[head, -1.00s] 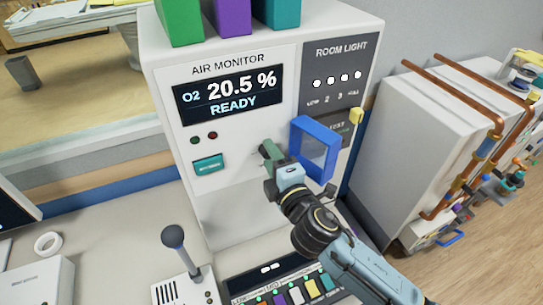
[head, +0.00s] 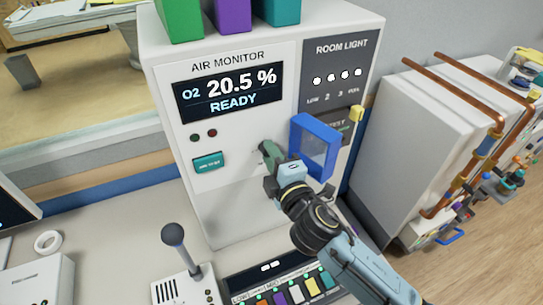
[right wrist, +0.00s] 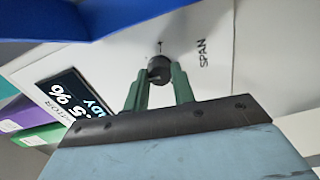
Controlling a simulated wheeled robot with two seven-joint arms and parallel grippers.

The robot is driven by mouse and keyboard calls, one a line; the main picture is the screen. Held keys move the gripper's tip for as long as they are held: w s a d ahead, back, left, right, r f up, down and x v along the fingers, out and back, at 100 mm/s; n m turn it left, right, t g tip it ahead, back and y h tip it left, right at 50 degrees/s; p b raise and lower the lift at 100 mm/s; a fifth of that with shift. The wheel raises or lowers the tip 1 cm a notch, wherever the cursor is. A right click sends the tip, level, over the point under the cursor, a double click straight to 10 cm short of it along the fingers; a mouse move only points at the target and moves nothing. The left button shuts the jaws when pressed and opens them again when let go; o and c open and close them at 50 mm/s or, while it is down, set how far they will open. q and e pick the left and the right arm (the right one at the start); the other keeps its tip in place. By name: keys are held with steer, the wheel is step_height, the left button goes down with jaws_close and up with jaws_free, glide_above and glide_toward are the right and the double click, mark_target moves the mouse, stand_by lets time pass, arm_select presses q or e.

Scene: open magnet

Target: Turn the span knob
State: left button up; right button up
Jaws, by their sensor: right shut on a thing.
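The span knob (right wrist: 159,68) is a small dark round knob on the white front panel of the air monitor (head: 212,215). The label SPAN stands beside it in the right wrist view. My right gripper (head: 266,152) reaches up to the panel, and its green fingers are shut on the knob, one on either side, in the right wrist view (right wrist: 159,88). In the head view the knob is hidden behind the fingers. The display (head: 228,92) reads O2 20.5 % and READY. My left gripper is not in view.
A blue-framed clear cover (head: 316,147) juts out close to the right of my gripper. A teal button (head: 208,162) is on the panel to the left. Green, purple and teal boxes (head: 233,17) sit on top.

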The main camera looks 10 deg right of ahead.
steer(key=shift+m, duration=2.5)
steer(key=o, duration=1)
steer(key=shift+s, duration=0.15)
steer(key=s+d+b, duration=0.2)
steer(key=s+b, duration=0.1)
steer(key=s, duration=1)
steer(key=shift+d, duration=0.3)
